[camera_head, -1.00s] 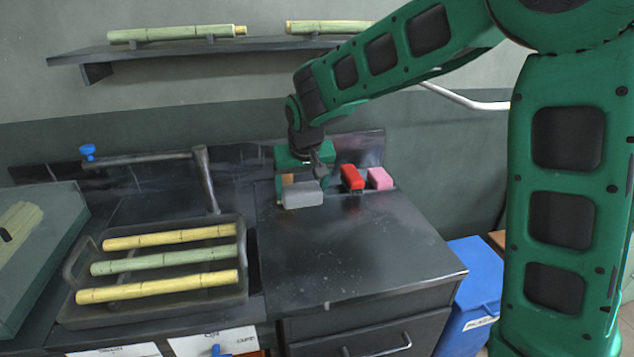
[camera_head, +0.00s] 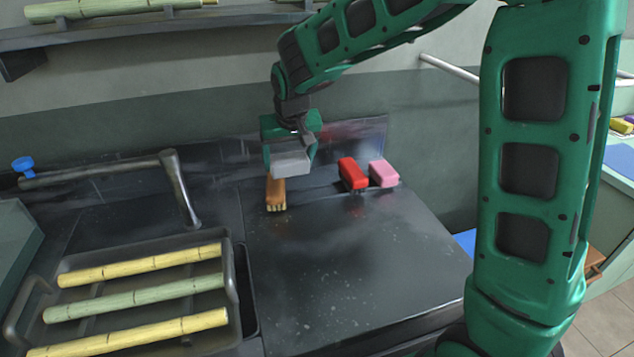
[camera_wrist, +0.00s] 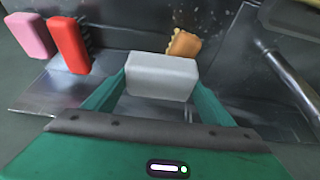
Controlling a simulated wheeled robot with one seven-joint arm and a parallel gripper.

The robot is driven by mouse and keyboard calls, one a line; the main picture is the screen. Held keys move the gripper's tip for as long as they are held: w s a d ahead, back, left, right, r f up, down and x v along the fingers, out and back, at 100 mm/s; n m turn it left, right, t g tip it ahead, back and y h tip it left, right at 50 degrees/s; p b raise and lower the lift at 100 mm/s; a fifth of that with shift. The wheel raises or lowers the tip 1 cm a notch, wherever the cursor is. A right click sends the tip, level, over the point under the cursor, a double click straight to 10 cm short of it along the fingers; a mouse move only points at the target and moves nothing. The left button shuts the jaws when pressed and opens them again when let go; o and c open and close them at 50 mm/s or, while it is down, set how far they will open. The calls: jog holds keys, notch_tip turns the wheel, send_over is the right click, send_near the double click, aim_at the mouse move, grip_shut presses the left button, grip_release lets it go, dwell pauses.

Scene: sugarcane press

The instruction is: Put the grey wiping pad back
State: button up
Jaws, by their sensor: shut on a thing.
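The grey wiping pad (camera_head: 291,163) is a pale grey block held between the fingers of my gripper (camera_head: 290,155). It is raised above the back part of the dark counter, above and slightly behind an orange-brown brush. In the wrist view the pad (camera_wrist: 161,76) sits across the tips of my green fingers (camera_wrist: 160,88), which are shut on it. Part of the counter behind the pad is hidden by my gripper.
The orange-brown brush (camera_head: 276,193) lies below the pad. A red block (camera_head: 352,173) and a pink block (camera_head: 383,173) stand to the right. A tray (camera_head: 236,300) of cane stalks and a metal lever (camera_head: 181,190) are on the left. The front counter (camera_head: 350,265) is clear.

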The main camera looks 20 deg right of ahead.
jog(key=shift+w+d+f, duration=0.55)
jog(key=shift+d+f, duration=1)
jog(key=shift+f, duration=0.15)
jog(key=shift+w+d+f, duration=0.55)
jog(key=shift+d+f, duration=1)
jog(key=shift+f, duration=0.15)
jog(key=shift+w+d+f, duration=0.55)
jog(key=shift+d+f, duration=1)
jog(key=shift+f, duration=0.15)
jog(key=shift+f, duration=0.55)
jog(key=o, duration=1.1)
jog(key=shift+o, duration=0.2)
